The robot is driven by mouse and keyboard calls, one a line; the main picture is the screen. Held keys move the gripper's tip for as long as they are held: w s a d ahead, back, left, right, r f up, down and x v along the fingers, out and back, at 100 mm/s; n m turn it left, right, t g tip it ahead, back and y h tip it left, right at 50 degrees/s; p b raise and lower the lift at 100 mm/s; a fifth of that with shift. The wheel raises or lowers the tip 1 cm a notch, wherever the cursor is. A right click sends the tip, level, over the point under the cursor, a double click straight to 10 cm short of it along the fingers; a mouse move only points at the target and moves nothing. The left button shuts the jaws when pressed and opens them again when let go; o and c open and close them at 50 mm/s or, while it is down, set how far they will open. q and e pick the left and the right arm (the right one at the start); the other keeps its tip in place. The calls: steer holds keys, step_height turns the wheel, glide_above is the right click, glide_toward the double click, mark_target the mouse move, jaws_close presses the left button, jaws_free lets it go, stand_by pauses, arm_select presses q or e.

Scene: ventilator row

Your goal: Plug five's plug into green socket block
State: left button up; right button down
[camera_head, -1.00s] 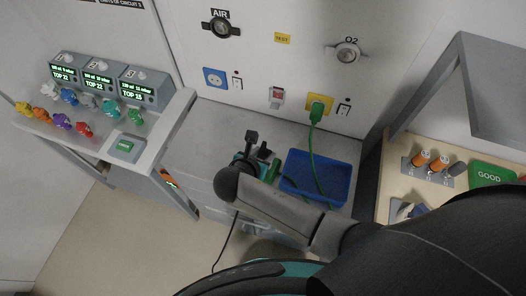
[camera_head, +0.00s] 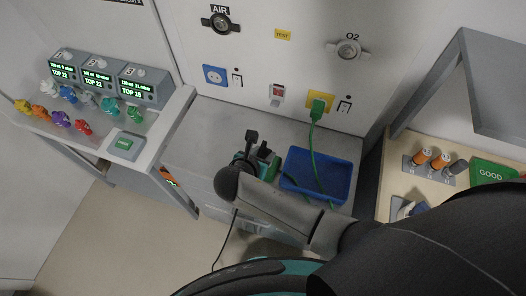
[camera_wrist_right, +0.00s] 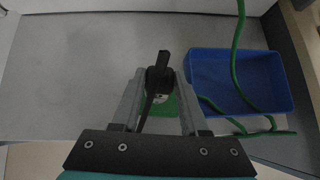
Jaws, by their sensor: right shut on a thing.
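My right gripper (camera_head: 258,157) is over the grey bench beside the blue tray. In the right wrist view, its two grey fingers (camera_wrist_right: 161,92) are shut on a black plug (camera_wrist_right: 160,75); the plug's dark top also shows in the head view (camera_head: 251,135). A black cable runs from the plug. The green socket block (camera_wrist_right: 168,110) lies between the fingers, beneath the plug and partly hidden by it; a green edge shows in the head view (camera_head: 274,168). I cannot tell whether the plug touches the block or sits in it. My left gripper is out of view.
The blue tray (camera_head: 289,183) stands close right of the gripper, with a green cable (camera_head: 312,145) running over it to a green plug in the yellow wall socket (camera_head: 328,97). A blue wall socket (camera_head: 214,75) is behind. Monitors (camera_head: 101,77) and coloured knobs stand left.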

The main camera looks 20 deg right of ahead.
steer(key=shift+f+b, duration=0.5)
steer(key=shift+f, duration=0.25)
steer(key=shift+s, duration=0.1)
stand_by(0.6)
steer(key=shift+c, duration=1.7)
jaws_free()
